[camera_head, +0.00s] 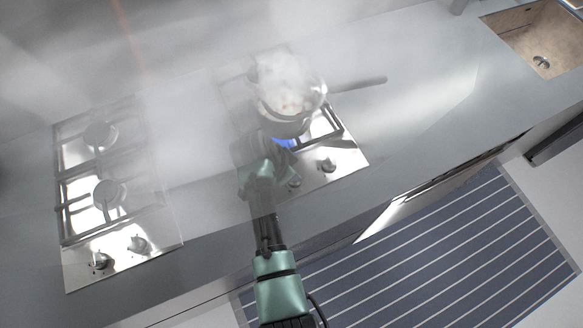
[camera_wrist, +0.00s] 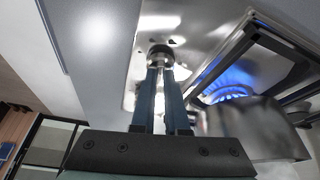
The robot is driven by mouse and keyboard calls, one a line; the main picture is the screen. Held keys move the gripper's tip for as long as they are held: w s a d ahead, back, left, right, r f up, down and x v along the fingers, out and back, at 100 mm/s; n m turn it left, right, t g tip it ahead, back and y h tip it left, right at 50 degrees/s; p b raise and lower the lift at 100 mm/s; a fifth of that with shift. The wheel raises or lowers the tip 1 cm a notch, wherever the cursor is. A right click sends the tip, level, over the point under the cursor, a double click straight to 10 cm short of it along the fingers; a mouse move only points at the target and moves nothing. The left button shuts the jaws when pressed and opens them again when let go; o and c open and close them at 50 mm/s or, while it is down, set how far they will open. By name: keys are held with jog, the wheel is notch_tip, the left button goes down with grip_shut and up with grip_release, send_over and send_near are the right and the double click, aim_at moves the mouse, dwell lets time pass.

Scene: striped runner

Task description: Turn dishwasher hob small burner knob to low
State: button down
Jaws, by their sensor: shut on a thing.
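The right-hand hob (camera_head: 345,155) has a small dark knob (camera_head: 327,165) on its steel front strip and another knob (camera_head: 293,182) beside my arm. In the wrist view, the two fingers of my gripper (camera_wrist: 161,68) are closed around a round metal knob (camera_wrist: 160,53) on the steel panel. In the head view my arm hides the fingertips. A blue flame (camera_wrist: 228,88) burns under the pot, and its glow (camera_head: 283,143) shows in the head view too. I cannot read the knob's markings.
A steaming pot (camera_head: 292,124) stands on the right hob, its handle (camera_head: 358,83) pointing right. Its side is close to my gripper in the wrist view. A second hob (camera_head: 80,190) with two knobs is at left. Steam blurs the back. The sink (camera_head: 540,40) is far right.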

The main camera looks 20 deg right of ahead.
jog(key=n, duration=0.2)
jog(key=n+t+p, duration=0.1)
jog(key=shift+s+d+r+n+y+p, duration=0.1)
jog(key=shift+s+r+n+y+p, duration=0.1)
jog(key=shift+n+y+p, duration=0.15)
jog(key=n, duration=0.1)
jog(key=n+t+y+p, duration=0.1)
jog(key=n, duration=0.1)
jog(key=shift+s+d+f+n, duration=0.1)
jog(key=shift+n, duration=0.15)
jog(key=n, duration=0.2)
jog(key=n+t+y, duration=0.1)
jog(key=n, duration=0.1)
jog(key=shift+d+n+p, duration=0.2)
jog(key=shift+n+p, duration=0.1)
jog(key=shift+p, duration=0.1)
jog(key=shift+d+f+n+y, duration=0.1)
jog(key=shift+n+y, duration=0.75)
jog(key=shift+n, duration=0.85)
jog(key=c, duration=0.9)
grip_release()
